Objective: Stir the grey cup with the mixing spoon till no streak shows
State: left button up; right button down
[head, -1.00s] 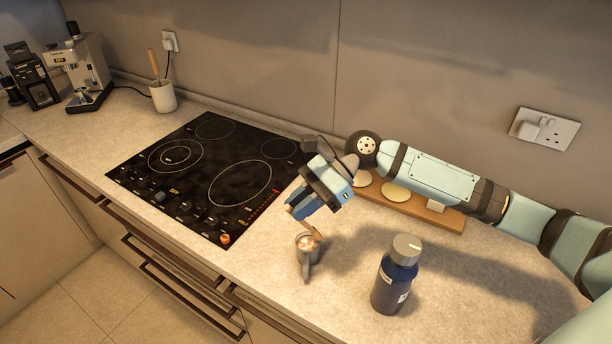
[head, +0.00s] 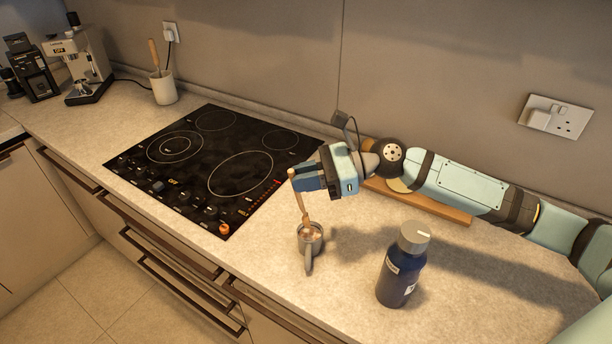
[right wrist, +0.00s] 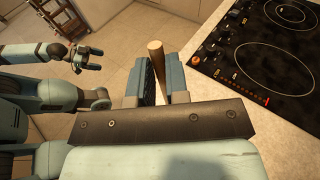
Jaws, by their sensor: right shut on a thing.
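The grey cup (head: 311,247) stands upright on the counter in the head view, its handle toward the front edge. Something brownish shows inside; whether it has streaks is too small to tell. My right gripper (head: 303,183) is shut on the wooden mixing spoon (head: 301,203), above the cup. The spoon leans slightly, its lower end inside the cup's mouth. In the right wrist view the spoon handle (right wrist: 157,62) stands between the fingers of my right gripper (right wrist: 161,82). My left gripper (right wrist: 92,58) shows there at the upper left, open and empty, away from the cup.
A dark blue bottle (head: 402,270) with a grey cap stands right of the cup. A black hob (head: 215,165) lies to the left. A wooden board (head: 440,208) lies behind, partly under my right arm. A white utensil pot (head: 164,90) and coffee machine (head: 88,65) are far left.

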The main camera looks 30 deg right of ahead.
jog(key=shift+a+f+b, duration=0.15)
jog(key=shift+f+b, duration=0.25)
jog(key=shift+f, duration=0.4)
jog(key=shift+d+f+b, duration=0.15)
jog(key=shift+f+b, duration=0.05)
jog(key=shift+f, duration=0.5)
jog(key=shift+d+f+b, duration=0.15)
jog(key=shift+f+b, duration=0.05)
jog(key=shift+f, duration=0.45)
jog(key=shift+d+f+b, duration=0.25)
jog(key=shift+f+b, duration=0.15)
jog(key=shift+f, duration=0.8)
pick_arm(q)
jog(key=shift+w+d+f, duration=0.1)
jog(key=shift+w+f, duration=0.05)
jog(key=shift+f, duration=1.2)
pick_arm(e)
jog(key=shift+d+f, duration=0.1)
jog(key=shift+f, duration=0.35)
